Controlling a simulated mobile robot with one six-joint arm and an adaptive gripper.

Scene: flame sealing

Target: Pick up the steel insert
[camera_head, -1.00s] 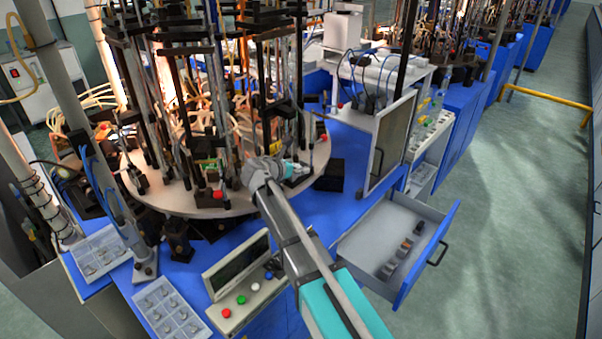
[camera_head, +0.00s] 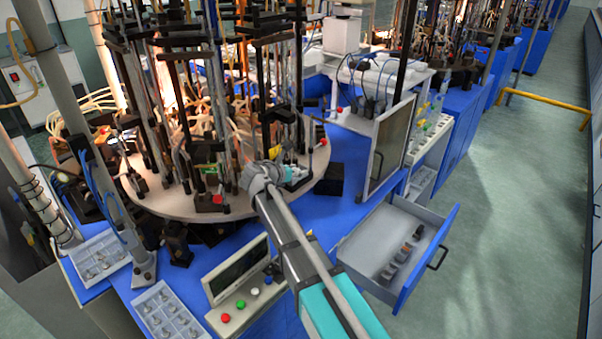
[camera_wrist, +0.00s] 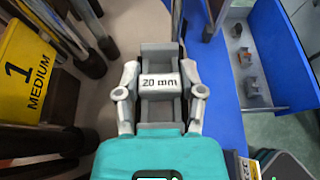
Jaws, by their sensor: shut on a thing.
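The steel insert (camera_wrist: 158,84) is a grey metal block with a light band marked "20 mm", seen in the wrist view between my gripper's two fingers. My gripper (camera_wrist: 160,72) is shut on it, with one finger along each side. In the head view my gripper (camera_head: 294,173) is at the near right part of the round table (camera_head: 230,208). The insert is too small and too hidden there to make out. I cannot tell from these views whether it still touches the surface below.
Tall dark rods and clamps crowd the round table beside my gripper. A yellow "1 MEDIUM" sign (camera_wrist: 27,72) stands at left in the wrist view. An open drawer (camera_head: 437,252) with several small blocks is at right. A button panel (camera_head: 240,308) and part trays (camera_head: 168,315) are in front.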

